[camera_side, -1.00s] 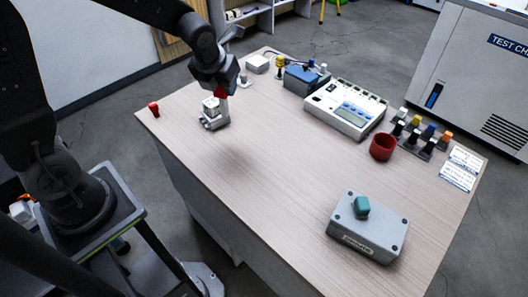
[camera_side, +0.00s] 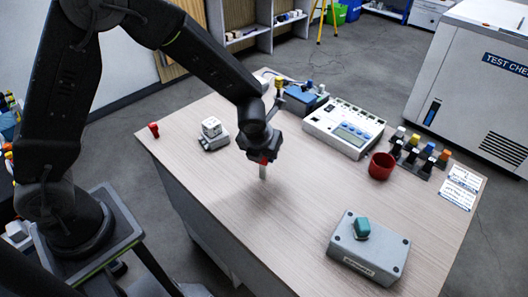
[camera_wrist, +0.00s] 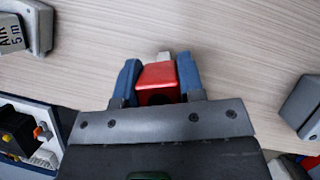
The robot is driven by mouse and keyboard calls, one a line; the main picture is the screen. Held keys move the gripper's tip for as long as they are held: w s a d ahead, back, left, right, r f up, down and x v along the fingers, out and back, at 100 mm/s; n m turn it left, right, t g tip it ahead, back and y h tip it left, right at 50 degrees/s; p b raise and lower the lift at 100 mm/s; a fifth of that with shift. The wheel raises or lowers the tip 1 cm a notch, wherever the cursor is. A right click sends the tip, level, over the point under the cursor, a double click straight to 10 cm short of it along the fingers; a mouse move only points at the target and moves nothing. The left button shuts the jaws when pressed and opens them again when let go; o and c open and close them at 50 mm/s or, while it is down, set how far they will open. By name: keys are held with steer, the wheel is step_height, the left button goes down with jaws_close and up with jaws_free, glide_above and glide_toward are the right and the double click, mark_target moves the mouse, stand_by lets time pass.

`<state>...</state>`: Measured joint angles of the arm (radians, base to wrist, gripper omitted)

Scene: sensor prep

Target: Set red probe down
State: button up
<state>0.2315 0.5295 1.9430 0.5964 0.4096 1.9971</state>
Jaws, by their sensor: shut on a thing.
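My gripper (camera_side: 262,153) is shut on the red probe (camera_side: 264,160), which has a red head and a pale shaft pointing down. The probe is roughly upright over the bare middle of the table (camera_side: 225,175). A soft shadow lies below it, and the shaft tip looks a little above the surface, though the gap is hard to judge. In the wrist view, the blue fingers of my gripper (camera_wrist: 158,76) flank the red head of the probe (camera_wrist: 157,75); its pale end shows beyond.
A white cube on a grey base (camera_side: 213,142) and a small red object (camera_side: 154,130) are at left. A meter (camera_side: 345,128), red cup (camera_side: 381,166) and rack of coloured caps (camera_side: 420,158) stand right. A grey box (camera_side: 370,252) with a teal knob is in front. The table's centre is clear.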

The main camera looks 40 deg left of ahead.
steer(key=shift+f, duration=0.35)
steer(key=o, duration=0.9)
